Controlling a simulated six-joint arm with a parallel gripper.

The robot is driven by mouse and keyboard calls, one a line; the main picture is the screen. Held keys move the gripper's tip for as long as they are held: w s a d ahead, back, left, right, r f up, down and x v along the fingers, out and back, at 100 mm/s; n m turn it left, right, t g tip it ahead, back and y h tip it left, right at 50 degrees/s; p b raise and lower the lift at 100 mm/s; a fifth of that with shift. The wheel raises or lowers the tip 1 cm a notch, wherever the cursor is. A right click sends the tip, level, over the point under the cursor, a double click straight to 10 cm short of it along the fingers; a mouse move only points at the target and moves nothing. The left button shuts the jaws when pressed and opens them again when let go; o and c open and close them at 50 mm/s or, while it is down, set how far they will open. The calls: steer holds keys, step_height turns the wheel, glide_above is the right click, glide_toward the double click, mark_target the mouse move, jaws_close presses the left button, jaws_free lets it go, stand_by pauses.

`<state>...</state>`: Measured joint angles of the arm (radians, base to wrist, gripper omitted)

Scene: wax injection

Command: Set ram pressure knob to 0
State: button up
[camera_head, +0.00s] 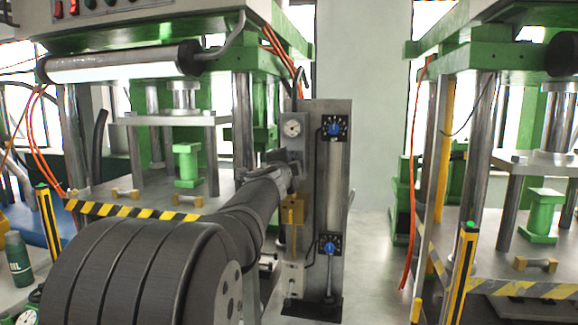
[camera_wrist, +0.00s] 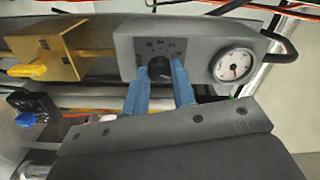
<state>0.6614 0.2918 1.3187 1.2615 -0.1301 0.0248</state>
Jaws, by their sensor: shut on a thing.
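In the wrist view, a dark round knob (camera_wrist: 157,66) sits on a grey box (camera_wrist: 196,44) with a dark dial plate and small pale scale marks around it. I take it for the ram pressure knob. My gripper (camera_wrist: 161,74) has its two blue fingers shut on this knob, one on each side. The knob's pointer and the marks are too small or covered to read. A round white gauge (camera_wrist: 233,65) is on the same box; it also shows in the head view (camera_head: 292,128). There, my arm hides the knob.
A yellow box with a yellow handle (camera_wrist: 27,70) and a black box with a blue knob (camera_wrist: 26,118) lie left of the grey box. In the head view, two blue knobs (camera_head: 334,130) (camera_head: 329,248) are on the column, right of my arm. A press (camera_head: 188,165) stands left.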

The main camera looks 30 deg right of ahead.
steer(key=n, duration=2.7)
steer(key=shift+n, duration=0.3)
steer(key=o, duration=1)
